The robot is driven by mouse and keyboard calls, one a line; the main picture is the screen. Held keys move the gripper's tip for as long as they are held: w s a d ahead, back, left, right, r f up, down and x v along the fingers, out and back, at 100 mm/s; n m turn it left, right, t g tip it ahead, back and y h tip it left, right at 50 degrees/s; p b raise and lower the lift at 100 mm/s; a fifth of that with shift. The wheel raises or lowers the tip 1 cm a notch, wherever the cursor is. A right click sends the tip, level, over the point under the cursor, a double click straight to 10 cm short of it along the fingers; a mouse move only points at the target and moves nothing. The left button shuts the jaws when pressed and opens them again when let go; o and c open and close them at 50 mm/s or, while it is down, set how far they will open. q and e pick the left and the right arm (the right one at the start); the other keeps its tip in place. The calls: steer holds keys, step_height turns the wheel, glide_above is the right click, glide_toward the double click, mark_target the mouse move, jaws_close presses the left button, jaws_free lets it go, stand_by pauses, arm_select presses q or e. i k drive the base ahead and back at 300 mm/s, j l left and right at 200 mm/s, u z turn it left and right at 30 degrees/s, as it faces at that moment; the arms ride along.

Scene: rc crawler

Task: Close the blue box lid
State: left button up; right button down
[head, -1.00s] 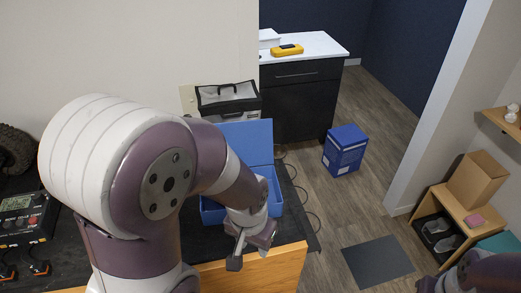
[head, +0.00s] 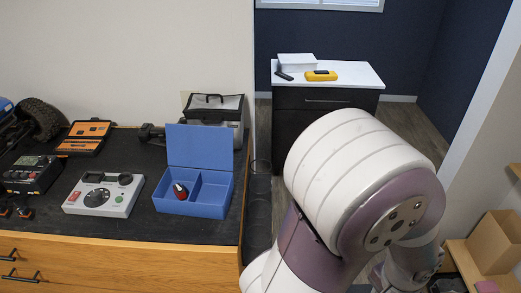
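The blue box (head: 222,207) sits on the dark worktop near its right end. Its lid (head: 200,147) stands upright at the back, so the box is open. A divider splits the inside, and a small red and dark item (head: 180,190) lies in the left part.
Left of the box stand a grey control unit (head: 105,195), a dark charger (head: 32,174) and an orange-and-black case (head: 84,137). A black and grey tool bag (head: 213,107) is behind the lid. A white-topped cabinet (head: 345,75) stands further back.

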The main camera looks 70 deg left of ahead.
mark_target(189, 145)
steer(key=i+u, duration=0.4)
steer(key=i+l+u, duration=0.15)
steer(key=u, duration=0.25)
steer(key=i+l+u, duration=0.4)
steer(key=i+j+u, duration=0.1)
steer(key=u, duration=0.35)
steer(key=i+u, duration=0.2)
steer(key=u, duration=0.2)
steer(key=i+u, duration=0.15)
steer(key=u, duration=0.3)
steer(key=i+l+u, duration=0.15)
steer(key=u, duration=0.25)
steer(key=i+l+u, duration=0.15)
steer(key=u, duration=0.3)
steer(key=i+l+u, duration=0.1)
steer(key=u, duration=0.35)
steer(key=i+l+u, duration=0.1)
steer(key=l+u, duration=0.15)
steer(key=u, duration=0.15)
steer(key=i+l+u, duration=0.3)
steer(key=l+u, duration=0.35)
steer(key=i+l+u, duration=0.15)
steer(key=l+u, duration=0.15)
steer(key=l, duration=0.15)
